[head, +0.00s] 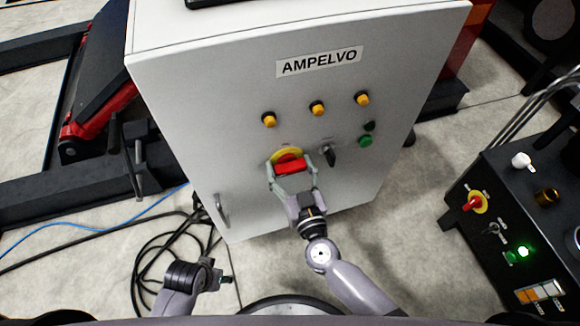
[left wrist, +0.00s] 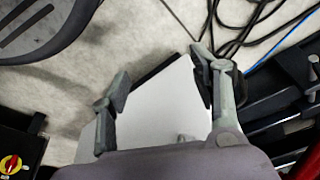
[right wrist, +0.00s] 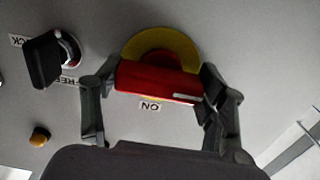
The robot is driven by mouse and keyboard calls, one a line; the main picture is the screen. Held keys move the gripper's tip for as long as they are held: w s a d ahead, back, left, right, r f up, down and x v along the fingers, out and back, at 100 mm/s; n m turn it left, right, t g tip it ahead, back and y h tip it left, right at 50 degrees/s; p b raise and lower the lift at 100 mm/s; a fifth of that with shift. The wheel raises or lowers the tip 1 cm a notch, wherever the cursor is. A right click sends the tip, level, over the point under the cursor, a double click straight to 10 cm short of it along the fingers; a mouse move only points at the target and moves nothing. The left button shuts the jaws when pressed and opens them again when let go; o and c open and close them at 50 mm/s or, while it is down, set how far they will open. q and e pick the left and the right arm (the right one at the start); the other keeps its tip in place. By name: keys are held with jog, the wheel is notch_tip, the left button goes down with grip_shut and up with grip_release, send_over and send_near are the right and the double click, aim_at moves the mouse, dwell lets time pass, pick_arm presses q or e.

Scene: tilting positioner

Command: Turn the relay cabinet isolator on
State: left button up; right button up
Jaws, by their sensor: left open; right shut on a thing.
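The relay cabinet (head: 235,90) is a pale grey box labelled AMPELVO. Its isolator has a red handle (head: 290,167) on a yellow disc (head: 284,154), low on the front. My right gripper (head: 291,170) is shut on the red handle, one finger at each end. In the right wrist view the handle (right wrist: 150,82) lies nearly crosswise, its white mark at the right end. An ON label (right wrist: 150,106) shows beside the handle's long side. My left gripper (left wrist: 163,95) is open and empty, with the cabinet's edge beyond it; in the head view it is low, left of the cabinet.
A black selector (head: 329,155) sits just right of the isolator, near a green button (head: 365,141). Several yellow lamps (head: 317,108) are above. A door handle (head: 221,209) is lower left. Cables (head: 150,262) lie on the floor. A black control box (head: 475,165) stands at right.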

jog(key=shift+m, duration=0.3)
jog(key=shift+m+p, duration=0.35)
jog(key=shift+m, duration=0.15)
jog(key=shift+m+p, duration=0.35)
jog(key=shift+m, duration=0.85)
jog(key=m, duration=0.2)
jog(key=shift+m, duration=1.3)
jog(key=m, duration=0.6)
jog(key=shift+m, duration=0.4)
pick_arm(q)
jog(key=shift+s+f+b, duration=0.25)
jog(key=shift+f, duration=0.25)
jog(key=shift+s+f+b, duration=0.2)
jog(key=shift+f, duration=0.3)
pick_arm(e)
jog(key=shift+m, duration=1.3)
pick_arm(q)
jog(key=shift+w+r, duration=0.2)
